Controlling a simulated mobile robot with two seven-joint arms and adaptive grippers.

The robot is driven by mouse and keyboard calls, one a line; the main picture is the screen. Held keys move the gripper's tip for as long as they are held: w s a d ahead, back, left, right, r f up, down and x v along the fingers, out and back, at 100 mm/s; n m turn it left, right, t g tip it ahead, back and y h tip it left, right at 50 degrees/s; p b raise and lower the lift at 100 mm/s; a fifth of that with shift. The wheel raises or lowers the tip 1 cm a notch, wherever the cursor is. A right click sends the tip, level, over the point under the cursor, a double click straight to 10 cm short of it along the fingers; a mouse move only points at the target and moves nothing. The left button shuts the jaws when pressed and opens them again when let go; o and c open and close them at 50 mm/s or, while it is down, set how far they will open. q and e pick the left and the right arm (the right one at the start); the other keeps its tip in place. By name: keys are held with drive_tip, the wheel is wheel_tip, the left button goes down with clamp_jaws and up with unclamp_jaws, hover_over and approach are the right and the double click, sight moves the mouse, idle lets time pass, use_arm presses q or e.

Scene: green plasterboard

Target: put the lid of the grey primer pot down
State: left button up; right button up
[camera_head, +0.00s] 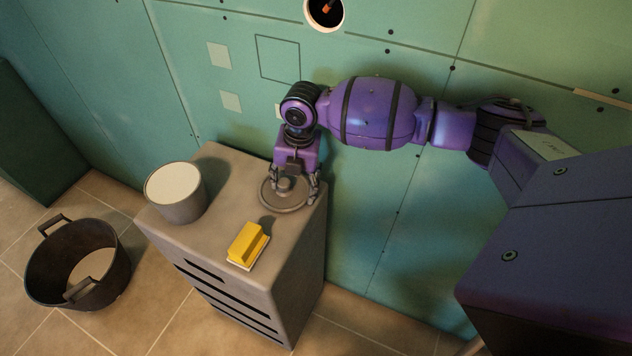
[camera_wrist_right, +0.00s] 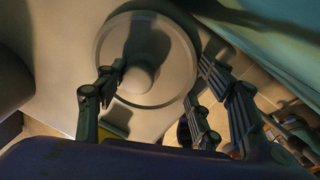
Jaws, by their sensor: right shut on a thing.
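The grey primer pot (camera_head: 182,206) stands upright and open on the left of the grey cabinet top (camera_head: 225,190), pale primer showing inside. Its round grey lid (camera_head: 283,207) with a central knob is at the cabinet's back right corner, level with its knob up. My right gripper (camera_head: 294,187) points down over the lid and is shut on it at the knob. In the right wrist view the lid (camera_wrist_right: 178,55) shows beneath the gripper's fingers (camera_wrist_right: 160,82). I cannot tell whether the lid touches the cabinet top. My left gripper is not in view.
A yellow block with a pale base (camera_head: 247,244) lies on the cabinet top, in front of the lid. A dark two-handled tub (camera_head: 112,277) stands on the tiled floor at left. The green plasterboard wall (camera_head: 380,225) rises close behind the cabinet. Bare cabinet top lies between pot and lid.

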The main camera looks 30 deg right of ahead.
drive_tip(key=shift+f, duration=0.1)
drive_tip(key=o, duration=1.2)
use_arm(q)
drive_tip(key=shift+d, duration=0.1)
use_arm(e)
drive_tip(key=shift+o, duration=0.4)
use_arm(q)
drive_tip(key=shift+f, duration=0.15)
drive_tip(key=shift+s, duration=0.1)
use_arm(e)
drive_tip(key=shift+r, duration=0.5)
wheel_tip(320, 180, up, 7)
drive_tip(key=p, duration=0.4)
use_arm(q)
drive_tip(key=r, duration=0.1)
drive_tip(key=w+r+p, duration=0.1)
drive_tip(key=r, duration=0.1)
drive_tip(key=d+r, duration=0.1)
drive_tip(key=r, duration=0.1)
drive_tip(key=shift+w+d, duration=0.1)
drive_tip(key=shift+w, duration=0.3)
use_arm(e)
wheel_tip(320, 180, up, 4)
hover_over(296, 189)
drive_tip(key=shift+s+d+r, duration=0.1)
drive_tip(key=shift+s+d, duration=0.25)
drive_tip(key=shift+s, duration=0.05)
